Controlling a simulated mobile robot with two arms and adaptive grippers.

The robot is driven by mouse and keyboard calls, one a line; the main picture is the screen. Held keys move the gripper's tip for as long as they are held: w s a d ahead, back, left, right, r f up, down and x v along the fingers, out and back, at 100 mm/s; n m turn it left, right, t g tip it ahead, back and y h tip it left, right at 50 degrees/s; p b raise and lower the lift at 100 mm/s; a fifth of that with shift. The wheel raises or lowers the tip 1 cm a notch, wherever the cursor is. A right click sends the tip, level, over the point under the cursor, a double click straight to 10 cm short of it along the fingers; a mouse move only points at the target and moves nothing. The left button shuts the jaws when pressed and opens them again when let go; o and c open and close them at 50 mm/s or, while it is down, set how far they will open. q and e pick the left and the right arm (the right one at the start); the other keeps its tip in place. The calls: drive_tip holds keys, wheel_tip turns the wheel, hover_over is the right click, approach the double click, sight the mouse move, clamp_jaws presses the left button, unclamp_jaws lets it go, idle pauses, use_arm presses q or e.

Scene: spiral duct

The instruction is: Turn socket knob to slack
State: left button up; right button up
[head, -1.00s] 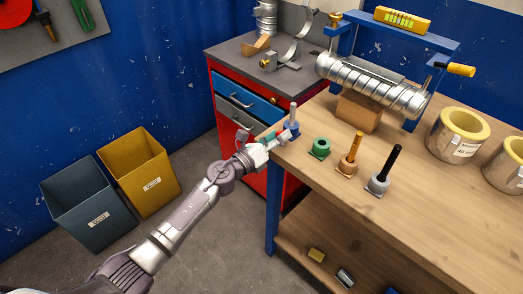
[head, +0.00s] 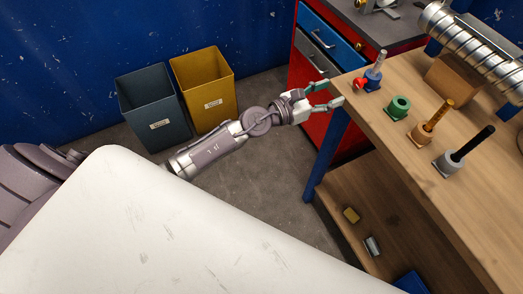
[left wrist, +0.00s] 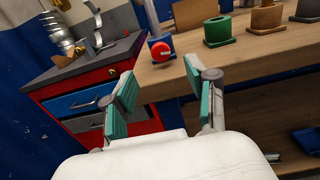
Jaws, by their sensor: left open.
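A red socket knob (head: 360,84) faces out from the blue socket (head: 369,82) at the near left corner of the workbench; a silver peg stands in that socket. In the left wrist view the round red knob (left wrist: 162,50) is ahead, with a pale line across its face. I cannot tell which setting the line marks. My left gripper (head: 331,93) is open and empty, its teal-padded fingers apart and just short of the knob, not touching it. In the left wrist view the fingers (left wrist: 158,74) spread on either side below the knob. My right gripper is out of view.
Along the bench are a green socket (head: 398,107), an orange socket with a rod (head: 430,125) and a grey socket with a black rod (head: 465,152). The spiral duct (head: 478,47) lies behind. A red cabinet (head: 309,66) stands left of the bench; bins (head: 205,84) are farther left.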

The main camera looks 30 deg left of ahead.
use_arm(q)
drive_tip(key=v, duration=0.5)
drive_tip(key=s+a+f+n+y+p, duration=0.1)
drive_tip(key=a+f+n+y, duration=0.1)
drive_tip(key=f+n, duration=0.5)
drive_tip(key=s+a+f+n+g+y+p, duration=0.1)
drive_tip(key=s+a+f+n+y, duration=0.1)
drive_tip(key=a+f+n, duration=0.3)
drive_tip(key=s+a+f+n+g+y+p, duration=0.1)
drive_tip(key=a+f+n+y, duration=0.3)
drive_tip(key=f+n, duration=0.5)
wheel_tip(320, 180, down, 4)
drive_tip(key=shift+s+f+p, duration=0.1)
drive_tip(key=shift+s+p, duration=0.2)
drive_tip(key=shift+s, duration=0.45)
